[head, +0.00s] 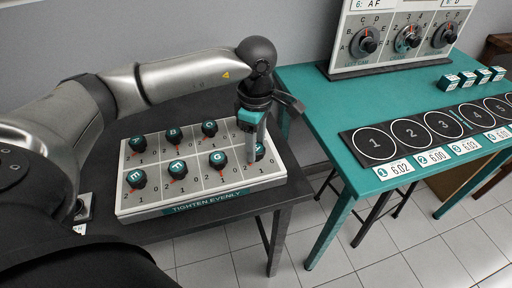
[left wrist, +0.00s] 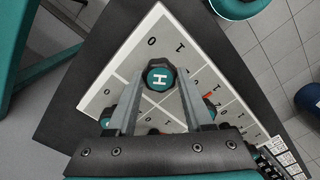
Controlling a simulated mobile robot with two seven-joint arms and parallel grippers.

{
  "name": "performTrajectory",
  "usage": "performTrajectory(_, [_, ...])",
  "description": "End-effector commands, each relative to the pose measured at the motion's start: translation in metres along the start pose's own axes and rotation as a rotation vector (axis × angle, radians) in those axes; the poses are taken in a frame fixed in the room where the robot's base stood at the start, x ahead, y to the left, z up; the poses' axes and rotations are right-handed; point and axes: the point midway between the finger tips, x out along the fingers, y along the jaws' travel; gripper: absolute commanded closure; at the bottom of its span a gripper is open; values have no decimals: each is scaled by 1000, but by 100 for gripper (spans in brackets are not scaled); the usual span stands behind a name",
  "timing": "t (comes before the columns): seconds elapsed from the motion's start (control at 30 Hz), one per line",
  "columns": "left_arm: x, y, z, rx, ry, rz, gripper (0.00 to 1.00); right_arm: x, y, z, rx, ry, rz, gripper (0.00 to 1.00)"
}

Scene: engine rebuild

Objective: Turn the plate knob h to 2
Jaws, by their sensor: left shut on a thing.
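The white plate (head: 152,205) lies on the dark table, with several black knobs in two rows and "TIGHTEN EVENLY" on its front edge. Knob H (head: 260,151) is at the right end of the front row, partly hidden by my left gripper (head: 251,150), which comes down over it from above. In the left wrist view, knob H (left wrist: 160,77) has a teal cap with a white H, and the two fingers of my left gripper are shut on its sides. A 0 and a 1 show beside it. Its pointer is hidden. My right gripper is out of view.
Knob G (head: 217,159) stands just left of knob H. A teal table (head: 300,85) at the right holds a dial panel (head: 395,68), a black strip of numbered circles (head: 424,149), and small teal-and-white boxes (head: 466,79). A gap separates the two tables.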

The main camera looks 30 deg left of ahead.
Motion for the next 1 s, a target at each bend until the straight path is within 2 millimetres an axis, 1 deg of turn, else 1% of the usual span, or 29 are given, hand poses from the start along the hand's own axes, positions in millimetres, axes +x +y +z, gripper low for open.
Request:
performTrajectory(0.03, [0, 1, 0, 25, -1, 3, 100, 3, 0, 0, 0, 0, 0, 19])
performTrajectory(0.3, [-1, 1, 0, 119, -1, 3, 100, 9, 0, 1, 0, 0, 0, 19])
performTrajectory(0.83, [-1, 1, 0, 142, -2, 3, 100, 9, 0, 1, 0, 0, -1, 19])
performTrajectory(0.87, [-1, 1, 0, 142, -2, 3, 48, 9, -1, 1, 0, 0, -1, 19])
performTrajectory(1.0, [-1, 1, 0, 141, -2, 2, 32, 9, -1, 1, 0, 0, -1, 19])
